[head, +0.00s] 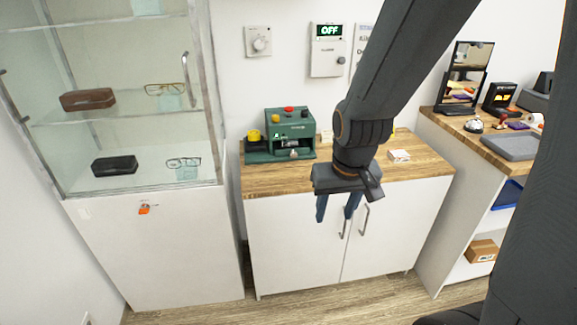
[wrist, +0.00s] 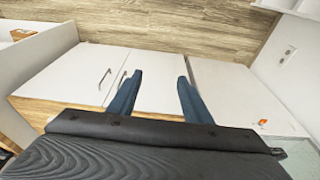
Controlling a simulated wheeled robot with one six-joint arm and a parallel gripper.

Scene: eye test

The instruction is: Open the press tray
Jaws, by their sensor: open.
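A green press machine (head: 281,134) stands at the left of the wooden counter. It has a red button on top, yellow parts and a pale metal piece low on its front. I cannot tell which part is its tray. My gripper (head: 336,216) hangs pointing down in front of the counter, right of the press and apart from it. Its two blue fingers are spread with nothing between them. In the wrist view my gripper (wrist: 160,82) faces the white cabinet doors and the floor. The press is not seen in that view.
A glass display case (head: 130,189) with glasses stands left of the press. A small white box (head: 399,156) lies on the counter (head: 350,185) at right. A wall panel (head: 327,50) reads OFF. A second counter with several items stands at right. Floor in front is clear.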

